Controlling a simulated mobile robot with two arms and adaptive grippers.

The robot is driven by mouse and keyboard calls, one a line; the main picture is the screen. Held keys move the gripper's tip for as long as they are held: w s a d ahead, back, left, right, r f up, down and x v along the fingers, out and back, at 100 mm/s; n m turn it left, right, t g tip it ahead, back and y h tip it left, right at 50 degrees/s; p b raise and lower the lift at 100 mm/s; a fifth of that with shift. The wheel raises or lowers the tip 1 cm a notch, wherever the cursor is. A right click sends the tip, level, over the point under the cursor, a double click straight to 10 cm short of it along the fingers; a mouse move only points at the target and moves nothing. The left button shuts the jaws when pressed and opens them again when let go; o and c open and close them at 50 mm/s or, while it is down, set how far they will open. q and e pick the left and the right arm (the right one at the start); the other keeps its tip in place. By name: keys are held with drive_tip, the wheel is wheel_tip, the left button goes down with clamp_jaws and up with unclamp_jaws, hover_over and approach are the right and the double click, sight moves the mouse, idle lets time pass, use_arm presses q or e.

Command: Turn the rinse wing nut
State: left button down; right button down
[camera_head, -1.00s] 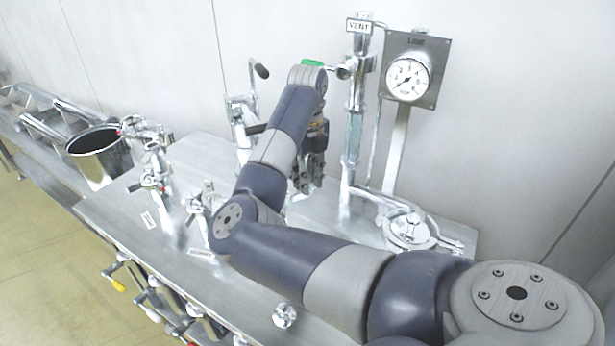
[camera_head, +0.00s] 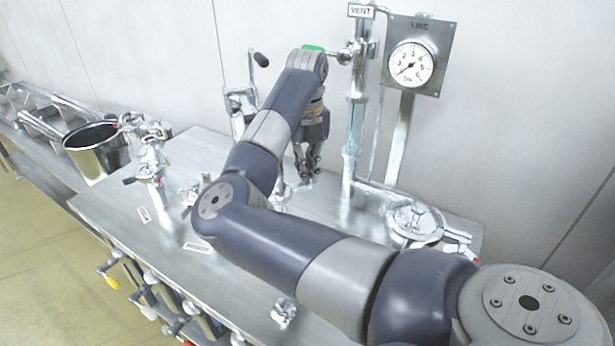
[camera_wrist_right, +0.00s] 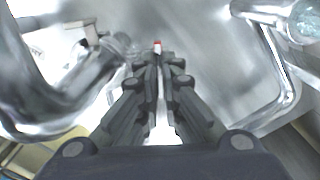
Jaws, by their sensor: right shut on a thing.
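In the head view my right gripper (camera_head: 307,172) points down over the steel bench (camera_head: 150,235), left of the vertical pipe with the sight glass. The right wrist view shows its fingers (camera_wrist_right: 158,62) closed together at the tips on a small red-tipped part (camera_wrist_right: 157,46). Most of that part is hidden between the fingers, and I cannot tell whether it is the rinse wing nut. A metal wing-like fitting (camera_head: 284,313) stands near the bench's front edge, apart from the gripper. My left gripper is in neither view.
A pressure gauge panel (camera_head: 431,38) and a VENT label (camera_head: 361,11) are at the back. A round lidded fitting (camera_head: 414,222) lies to the right of the pipe. Valve fittings (camera_head: 150,165) and a steel pot (camera_head: 97,150) stand at the left. Some bench surface is clear.

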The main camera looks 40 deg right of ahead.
drive_tip(key=m+b, duration=0.3)
drive_tip(key=shift+f+m, duration=0.1)
drive_tip(key=shift+m, duration=0.3)
drive_tip(key=m+b, duration=0.2)
drive_tip(key=m, duration=0.1)
drive_tip(key=shift+w+a+m, duration=0.15)
drive_tip(key=shift+m, duration=0.15)
drive_tip(key=m+b, duration=0.1)
drive_tip(key=m, duration=0.2)
drive_tip(key=shift+w+r+m+b, duration=0.1)
drive_tip(key=shift+m+b, duration=0.1)
drive_tip(key=shift+m, duration=0.75)
drive_tip(key=shift+w+r+m+b, duration=0.1)
drive_tip(key=shift+m+b, duration=0.1)
drive_tip(key=shift+m, duration=0.75)
drive_tip(key=c, duration=1.8)
unclamp_jaws()
drive_tip(key=shift+s, duration=0.1)
wheel_tip(320, 180, up, 8)
drive_tip(key=shift+f, duration=0.25)
